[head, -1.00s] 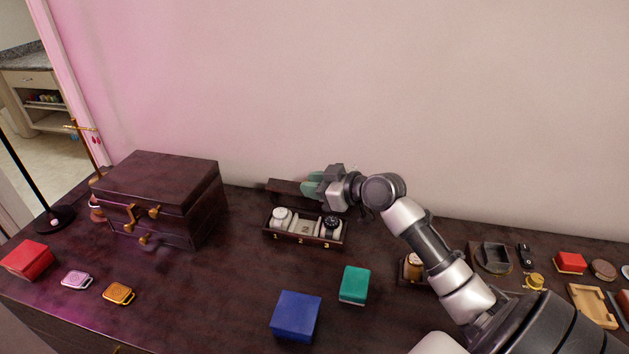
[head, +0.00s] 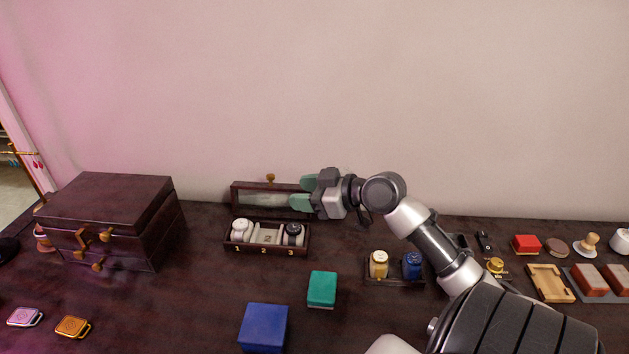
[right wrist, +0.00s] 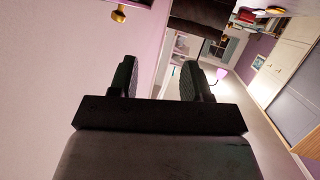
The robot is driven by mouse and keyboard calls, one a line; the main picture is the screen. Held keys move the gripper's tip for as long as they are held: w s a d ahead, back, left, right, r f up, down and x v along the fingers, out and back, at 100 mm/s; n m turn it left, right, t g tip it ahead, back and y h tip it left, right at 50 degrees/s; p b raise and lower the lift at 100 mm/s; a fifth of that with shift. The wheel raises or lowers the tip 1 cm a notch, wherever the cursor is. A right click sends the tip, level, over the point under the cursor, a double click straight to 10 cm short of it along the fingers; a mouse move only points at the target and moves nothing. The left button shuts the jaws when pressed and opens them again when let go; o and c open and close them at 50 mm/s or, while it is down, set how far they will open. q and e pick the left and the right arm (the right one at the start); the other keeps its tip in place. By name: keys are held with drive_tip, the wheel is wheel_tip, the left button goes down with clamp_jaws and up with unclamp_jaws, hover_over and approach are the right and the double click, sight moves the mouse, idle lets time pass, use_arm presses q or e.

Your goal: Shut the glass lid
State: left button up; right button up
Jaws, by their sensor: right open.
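The watch box (head: 232,248) stands on the dresser near the wall, with numbered slots along its front. A white watch (head: 242,230) sits over slot 1 and a dark watch (head: 293,233) over slot 3; slot 2 holds a bare cushion. Its glass lid (head: 258,199) stands raised at the back, dark-framed, with a gold knob (head: 270,178) on its top edge. My right gripper (head: 297,192) is open and empty at the lid's right end, its green fingers pointing left and overlapping the lid in view. Contact cannot be told. A gold knob also shows in the right wrist view (right wrist: 118,14).
A dark jewelry box (head: 105,205) stands to the left. Green (head: 322,288) and blue (head: 264,325) boxes lie in front.

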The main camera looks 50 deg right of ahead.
drive_tip(key=shift+v, duration=1.3)
